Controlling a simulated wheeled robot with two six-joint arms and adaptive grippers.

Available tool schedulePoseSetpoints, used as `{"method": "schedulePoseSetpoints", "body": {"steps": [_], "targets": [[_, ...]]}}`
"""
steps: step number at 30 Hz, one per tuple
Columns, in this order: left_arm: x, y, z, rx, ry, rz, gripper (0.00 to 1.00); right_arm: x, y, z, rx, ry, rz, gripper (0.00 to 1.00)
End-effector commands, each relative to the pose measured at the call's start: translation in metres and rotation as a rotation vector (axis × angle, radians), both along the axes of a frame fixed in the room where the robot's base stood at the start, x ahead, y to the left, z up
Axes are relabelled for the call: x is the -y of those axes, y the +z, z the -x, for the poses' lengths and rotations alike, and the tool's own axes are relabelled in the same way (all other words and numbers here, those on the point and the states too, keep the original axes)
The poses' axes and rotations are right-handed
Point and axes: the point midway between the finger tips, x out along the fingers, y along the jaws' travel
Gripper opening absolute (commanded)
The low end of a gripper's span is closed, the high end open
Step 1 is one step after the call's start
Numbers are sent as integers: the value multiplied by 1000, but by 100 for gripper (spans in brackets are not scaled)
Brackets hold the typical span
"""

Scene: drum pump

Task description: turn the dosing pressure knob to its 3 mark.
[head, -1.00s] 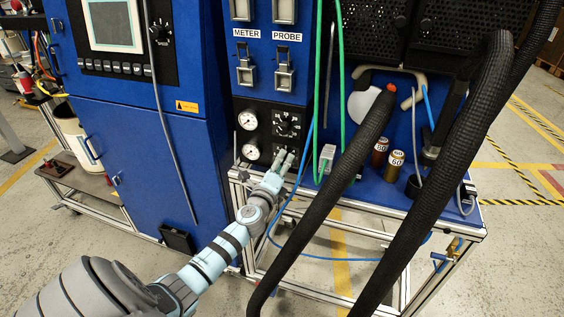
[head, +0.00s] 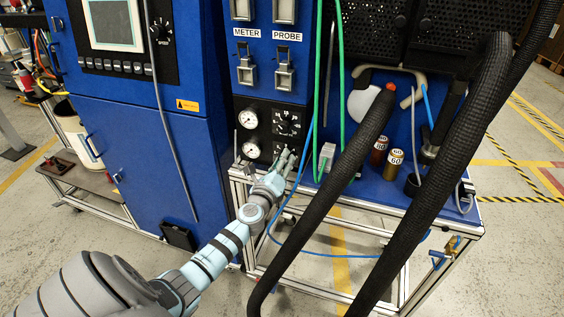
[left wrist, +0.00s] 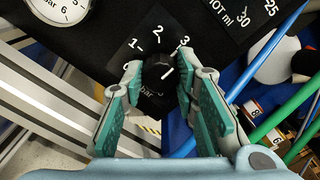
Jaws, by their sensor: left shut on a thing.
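The black dosing pressure knob (left wrist: 157,67) sits on a black panel in the left wrist view, with marks 1, 2 and 3 around its upper side. A short white line on the knob slants up and right, roughly towards the 3 mark (left wrist: 184,41). My left gripper (left wrist: 160,75) is shut on the knob, one finger on each side. In the head view my left gripper (head: 285,161) is at the lower part of the gauge panel and mostly hides the knob. My right gripper is not in view.
Two round gauges (head: 249,120) are left of the knob, and another dial (head: 288,122) is above it. Green and blue hoses (head: 325,120) hang close to the right. Thick black hoses (head: 335,190) cross in front of the blue bench. Two small cans (head: 393,165) stand there.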

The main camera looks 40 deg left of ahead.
Motion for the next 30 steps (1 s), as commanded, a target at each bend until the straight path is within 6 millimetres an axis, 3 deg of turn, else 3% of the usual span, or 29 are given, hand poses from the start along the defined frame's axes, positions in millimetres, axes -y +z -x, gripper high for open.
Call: {"method": "schedulePoseSetpoints", "body": {"steps": [5,6,9,20,23,30], "targets": [[0,-1,0,0,-1,1,0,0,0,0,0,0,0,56],[0,-1,0,0,-1,1,34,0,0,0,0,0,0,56],[0,0,0,0,-1,1,48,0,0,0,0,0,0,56],[2,-1,6,0,0,0,48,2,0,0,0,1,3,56],[8,-1,23,-1,-1,0,48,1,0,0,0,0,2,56],[30,-1,85,-3,-1,1,48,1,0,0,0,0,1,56]]}}
